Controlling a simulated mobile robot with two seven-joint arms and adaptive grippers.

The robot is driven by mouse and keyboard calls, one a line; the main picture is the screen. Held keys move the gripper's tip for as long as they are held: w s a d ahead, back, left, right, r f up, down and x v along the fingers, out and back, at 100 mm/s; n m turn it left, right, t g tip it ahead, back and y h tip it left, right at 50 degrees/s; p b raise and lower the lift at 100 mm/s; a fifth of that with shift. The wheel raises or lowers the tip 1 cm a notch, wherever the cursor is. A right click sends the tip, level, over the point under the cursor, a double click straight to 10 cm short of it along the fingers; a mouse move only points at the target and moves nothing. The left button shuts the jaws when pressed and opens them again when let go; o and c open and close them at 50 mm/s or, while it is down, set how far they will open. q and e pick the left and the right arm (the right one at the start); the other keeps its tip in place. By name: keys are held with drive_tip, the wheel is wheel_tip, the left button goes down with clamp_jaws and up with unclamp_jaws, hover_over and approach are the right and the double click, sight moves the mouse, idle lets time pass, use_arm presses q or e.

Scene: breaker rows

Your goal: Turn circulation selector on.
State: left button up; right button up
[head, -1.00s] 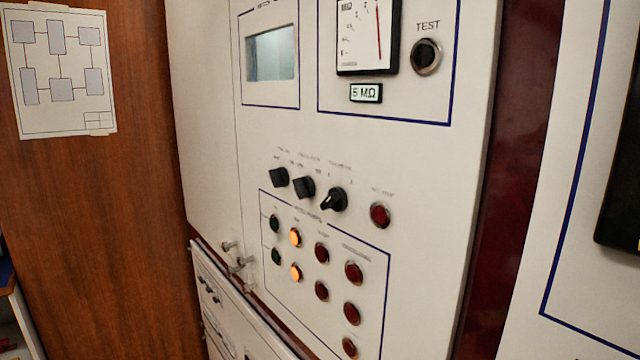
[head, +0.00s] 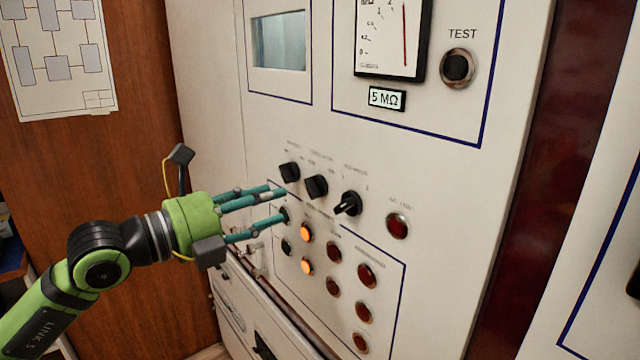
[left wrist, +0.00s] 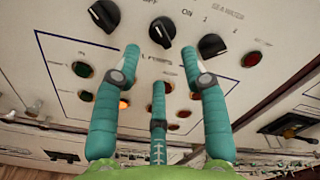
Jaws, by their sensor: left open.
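Three black selector knobs sit in a row on the white panel. The middle one (head: 316,186) has OFF and ON marks around it in the left wrist view (left wrist: 162,31), its pointer turned toward the OFF side; its name label is too small to read surely. The left knob (head: 289,172) and right knob (head: 348,203) flank it. My left gripper (head: 281,204), green with teal fingers, is open and empty, just below and left of the knobs. In the left wrist view its fingers (left wrist: 160,62) are spread below the middle knob, with no visible grip on it.
Below the knobs is a blue-framed block of lamps, two lit orange (head: 306,232) and several dark red (head: 364,276). A red lamp (head: 397,226) is right of the knobs. A meter (head: 390,35) and TEST button (head: 457,68) are above. A door handle (head: 250,250) juts out lower left.

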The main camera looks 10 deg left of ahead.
sight(306, 189)
use_arm(q)
drive_tip(key=p+x, duration=0.3)
drive_tip(key=x, duration=0.2)
drive_tip(key=shift+w+d+r+p, duration=0.15)
drive_tip(key=shift+w+d+p, duration=0.05)
drive_tip(key=shift+w+p, duration=0.15)
drive_tip(key=shift+w+d, duration=0.3)
drive_tip(key=shift+c, duration=0.4)
clamp_jaws()
